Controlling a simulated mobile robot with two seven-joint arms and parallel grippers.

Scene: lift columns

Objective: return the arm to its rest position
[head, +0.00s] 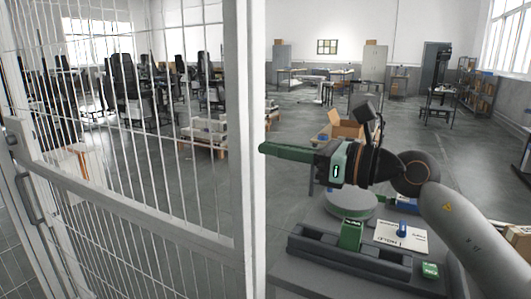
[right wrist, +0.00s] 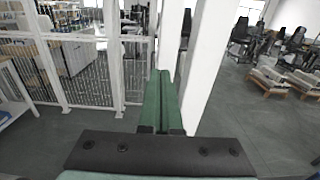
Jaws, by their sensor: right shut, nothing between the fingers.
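My right arm (head: 455,215) comes in from the lower right of the head view. Its gripper (head: 264,148) points left, with its green fingers level and closed together, nothing between them. The fingertips lie in front of or close to the white fence post (head: 251,120); I cannot tell whether they touch. In the right wrist view the two green fingers (right wrist: 162,75) lie side by side, pointing at the white post and mesh. My left gripper does not show.
A white mesh fence (head: 150,130) fills the left of the head view. Below my right arm are a dark tray (head: 345,262) with a green block (head: 351,234), a round grey disc (head: 350,203) and a white card (head: 400,238). A cardboard box (head: 352,127) stands behind. Open floor lies beyond.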

